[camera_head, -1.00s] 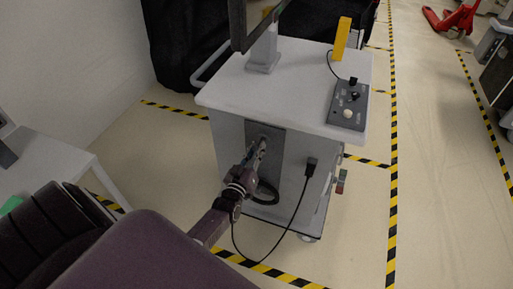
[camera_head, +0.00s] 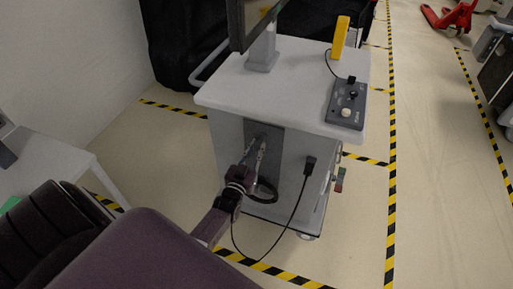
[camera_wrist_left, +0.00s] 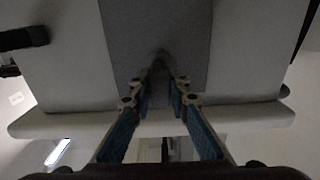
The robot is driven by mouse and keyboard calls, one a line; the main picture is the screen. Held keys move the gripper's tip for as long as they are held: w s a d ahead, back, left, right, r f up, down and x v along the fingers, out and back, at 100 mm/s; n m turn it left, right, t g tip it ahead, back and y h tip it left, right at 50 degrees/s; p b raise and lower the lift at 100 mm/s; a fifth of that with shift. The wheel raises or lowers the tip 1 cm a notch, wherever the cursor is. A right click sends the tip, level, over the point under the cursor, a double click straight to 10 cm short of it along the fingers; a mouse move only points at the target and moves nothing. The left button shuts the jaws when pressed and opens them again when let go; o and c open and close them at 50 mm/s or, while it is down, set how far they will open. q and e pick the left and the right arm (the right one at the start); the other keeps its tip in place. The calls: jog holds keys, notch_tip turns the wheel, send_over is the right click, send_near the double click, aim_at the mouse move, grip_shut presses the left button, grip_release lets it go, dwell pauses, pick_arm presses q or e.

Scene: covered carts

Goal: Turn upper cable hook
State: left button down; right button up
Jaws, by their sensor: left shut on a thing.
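A white cart (camera_head: 225,147) has a dark grey panel (camera_head: 290,160) on its side. My left gripper (camera_head: 259,146) is at the upper part of this panel. The left wrist view shows its two blue-padded fingers (camera_wrist_left: 160,88) converging on a small dark hook (camera_wrist_left: 160,57) on the panel, shut on it. The fingers mostly hide the hook in the head view. Below the gripper, a black cable coil (camera_head: 267,191) hangs against the panel, partly behind my wrist. My right gripper is not in view.
A black plug (camera_head: 309,165) sits on the cart side, its cable hanging in a loop to the floor. The cart top (camera_head: 300,75) carries a control box (camera_head: 346,103) and a monitor stand (camera_head: 263,52). A white table (camera_head: 60,160) stands at left. Open floor lies right.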

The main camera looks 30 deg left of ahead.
pick_arm(q)
jog(key=shift+f, duration=0.2)
jog(key=c, duration=1.8)
grip_release()
jog(key=shift+r, duration=0.1)
jog(key=v, duration=1.2)
